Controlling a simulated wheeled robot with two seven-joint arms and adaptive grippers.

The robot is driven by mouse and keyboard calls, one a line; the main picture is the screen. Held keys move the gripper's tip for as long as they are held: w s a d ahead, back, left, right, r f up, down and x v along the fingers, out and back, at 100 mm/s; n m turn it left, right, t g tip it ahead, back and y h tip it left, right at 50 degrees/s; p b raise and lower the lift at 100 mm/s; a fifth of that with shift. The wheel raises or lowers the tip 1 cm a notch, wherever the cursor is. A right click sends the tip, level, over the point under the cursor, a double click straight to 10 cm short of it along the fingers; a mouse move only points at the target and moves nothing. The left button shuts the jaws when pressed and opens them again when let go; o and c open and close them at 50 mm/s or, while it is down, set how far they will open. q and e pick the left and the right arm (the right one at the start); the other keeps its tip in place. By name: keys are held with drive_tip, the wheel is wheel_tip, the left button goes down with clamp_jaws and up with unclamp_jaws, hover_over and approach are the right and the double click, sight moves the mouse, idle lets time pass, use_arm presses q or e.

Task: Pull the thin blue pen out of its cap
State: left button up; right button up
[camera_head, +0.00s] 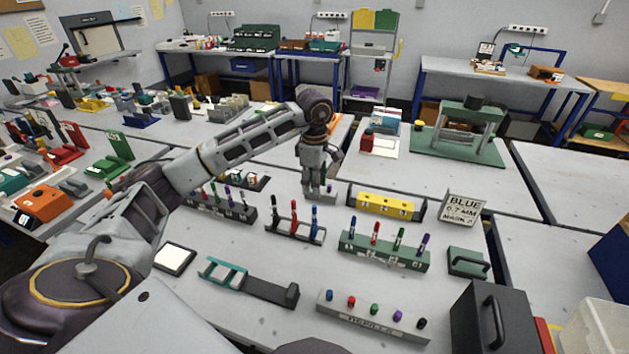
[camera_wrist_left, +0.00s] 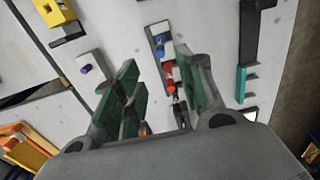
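A small dark rack (camera_head: 292,236) holds upright black, red and blue pens. The blue pen (camera_head: 314,220) stands at its right end in the head view. The same rack shows in the left wrist view (camera_wrist_left: 157,29), with the blue pen (camera_wrist_left: 160,46) beyond the red one. Another blue-topped pen (camera_head: 353,225) stands at the left end of a green rack (camera_head: 385,252). I cannot tell by thickness which is thin. My left gripper (camera_head: 319,194) points down behind the small rack. In the wrist view its green-padded fingers (camera_wrist_left: 158,82) are apart, with nothing held between them. My right gripper is out of view.
A sign (camera_head: 460,208) reads BLUE 0.7 MM. A yellow block (camera_head: 386,204) stands right of my gripper. A rack of pens (camera_head: 222,207) is to the left. A pale block with several coloured caps (camera_head: 372,321) is in front. Bare table lies between these.

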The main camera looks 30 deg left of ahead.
sight(314, 213)
use_arm(q)
wheel_tip(314, 213, down, 11)
drive_tip(key=shift+f+p, duration=0.2)
drive_tip(key=shift+p, duration=0.15)
drive_tip(key=shift+f, duration=0.75)
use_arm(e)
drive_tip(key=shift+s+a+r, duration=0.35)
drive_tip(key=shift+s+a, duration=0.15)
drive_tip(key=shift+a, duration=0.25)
use_arm(q)
drive_tip(key=shift+c, duration=0.2)
